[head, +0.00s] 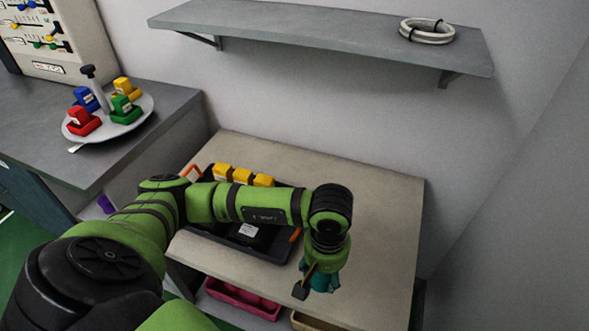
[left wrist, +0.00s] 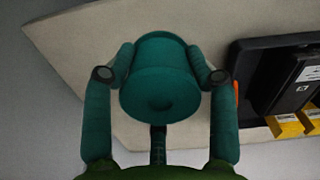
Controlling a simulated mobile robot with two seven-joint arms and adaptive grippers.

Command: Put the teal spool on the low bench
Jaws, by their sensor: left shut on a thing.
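The teal spool (head: 326,281) is at the end of my left arm in the head view, partly hidden by the gripper. In the left wrist view the spool (left wrist: 160,78) sits between the two fingers, one on each side. My left gripper (head: 316,282) is shut on it, pointing down over the front right part of the low bench (head: 385,200). The bench's beige top is behind the spool in the left wrist view (left wrist: 90,40). I cannot tell whether the spool touches the top. My right gripper is not in view.
A black tray (head: 290,190) with orange handles, holding yellow-topped items and a black labelled item, lies on the bench, left of the spool. Pink (head: 242,298) and yellow bins sit beneath. A grey wall shelf (head: 320,35) is above. The bench's right side is clear.

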